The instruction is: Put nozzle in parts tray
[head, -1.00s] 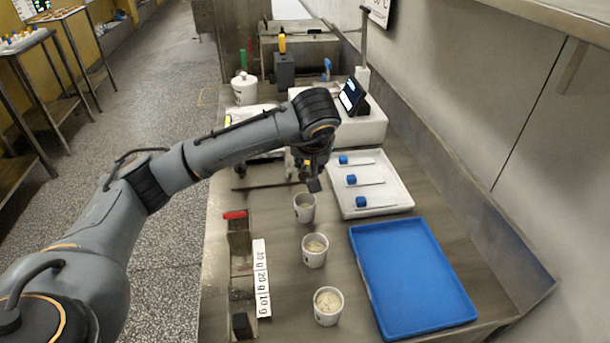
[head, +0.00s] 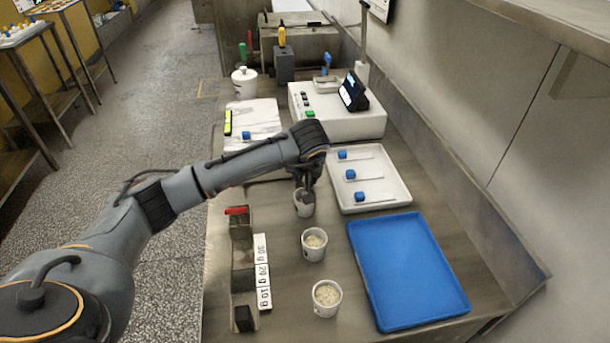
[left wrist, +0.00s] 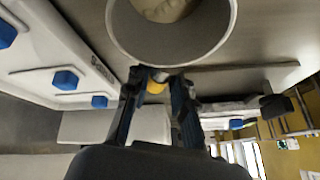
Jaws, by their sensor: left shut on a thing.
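My left gripper (head: 306,192) is at the rim of the farthest of three white cups (head: 303,208). In the left wrist view its fingers (left wrist: 160,78) are closed at that cup's near wall (left wrist: 172,63), with pale contents inside. A small yellow patch shows between the fingers; I cannot tell what it is. The cup stands on the bench, upright. I cannot make out a nozzle. Which tray is the parts tray is not marked: an empty blue tray (head: 405,272) lies to the right, and a white tray (head: 392,197) behind it holds blue-headed pieces. My right gripper is not in view.
Two more cups with pale contents (head: 314,244) (head: 327,298) stand nearer. A rack of weights (head: 242,270) with a gram label strip is left of them. A white device with a screen (head: 335,118) stands behind. A wall bounds the right side.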

